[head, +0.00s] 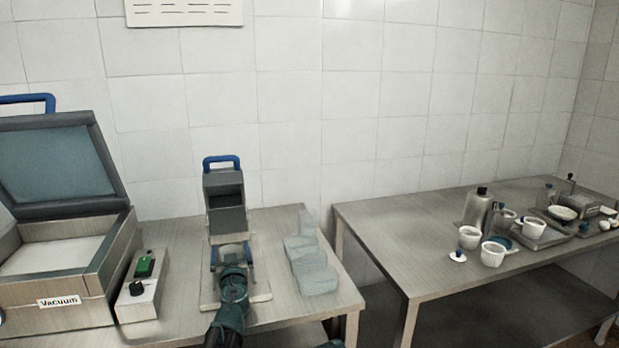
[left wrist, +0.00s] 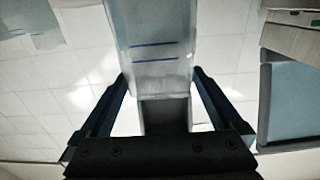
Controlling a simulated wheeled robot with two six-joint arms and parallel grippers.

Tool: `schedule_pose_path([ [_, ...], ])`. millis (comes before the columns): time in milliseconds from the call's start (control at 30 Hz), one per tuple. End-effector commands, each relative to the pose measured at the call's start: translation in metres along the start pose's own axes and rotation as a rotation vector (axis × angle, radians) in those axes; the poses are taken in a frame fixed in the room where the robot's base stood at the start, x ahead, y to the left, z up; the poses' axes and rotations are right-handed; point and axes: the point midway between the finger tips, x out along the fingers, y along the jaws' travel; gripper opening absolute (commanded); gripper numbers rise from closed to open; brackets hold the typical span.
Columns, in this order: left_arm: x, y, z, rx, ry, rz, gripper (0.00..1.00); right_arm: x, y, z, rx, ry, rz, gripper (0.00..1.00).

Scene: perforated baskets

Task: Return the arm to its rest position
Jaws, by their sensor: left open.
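My left gripper (head: 231,254) is over the left table, its arm coming up from the bottom edge. In the left wrist view its two dark blue fingers (left wrist: 161,82) are spread wide. Between and beyond them show a pale translucent piece (left wrist: 155,30) with two blue lines and a dark grey block (left wrist: 165,116). No contact with the fingers is visible. Just beyond the gripper in the head view stands a dark grey device (head: 225,192) with a blue handle, on a pale board (head: 260,290).
A vacuum machine (head: 60,295) with raised lid and a small control box (head: 143,300) stand left. Translucent containers (head: 310,266) are right of the board. Another steel table (head: 390,225) holds cups, a flask and trays. A gap separates the tables.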

Motion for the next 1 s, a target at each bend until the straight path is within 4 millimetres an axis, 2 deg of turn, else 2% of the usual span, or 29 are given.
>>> schedule_pose_path([
  [200,-0.001,0.000,0.002,0.000,0.000,0.000,1.00,0.002,0.000,0.000,0.000,0.000,0.000,1.00],
  [267,-0.007,0.000,-0.004,0.000,0.000,0.001,1.00,-0.004,0.000,0.000,0.000,0.000,0.000,1.00],
  [700,-0.085,-0.001,-0.001,0.000,0.000,0.002,1.00,-0.001,0.000,0.000,0.000,0.000,0.000,1.00],
  [1000,-0.121,-0.001,-0.001,0.000,0.000,0.001,1.00,-0.001,0.000,0.000,0.000,0.000,0.000,1.00],
])
